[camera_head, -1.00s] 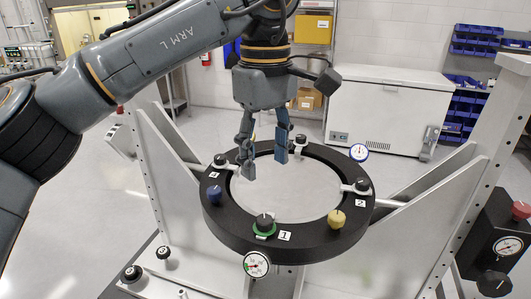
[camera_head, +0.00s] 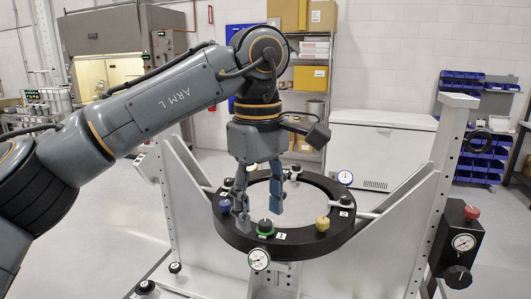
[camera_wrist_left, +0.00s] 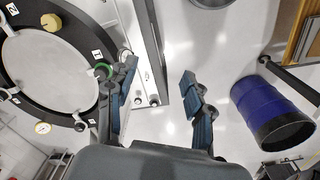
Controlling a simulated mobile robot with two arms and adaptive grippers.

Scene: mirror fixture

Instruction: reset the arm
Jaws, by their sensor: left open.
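My left arm (camera_head: 165,105) comes in from the left in the head view. My left gripper (camera_head: 259,208) points down with its fingers spread and nothing between them. In the head view it overlaps the front left of the black ring (camera_head: 305,247); the height gap cannot be told. The left wrist view shows the open fingers (camera_wrist_left: 158,85), with the ring (camera_wrist_left: 75,38) and its pale round centre (camera_wrist_left: 50,70) at the left. A blue knob (camera_head: 225,206), a green-collared knob (camera_head: 265,226) and a yellow knob (camera_head: 322,223) sit on the ring. My right gripper is not in view.
Pale side brackets (camera_head: 432,190) flank the ring. A red-topped gauge box (camera_head: 463,240) stands at the right. A white chest (camera_head: 380,150) and shelves of blue bins (camera_head: 480,150) stand behind. A blue barrel (camera_wrist_left: 265,105) shows in the left wrist view. Floor at the left is open.

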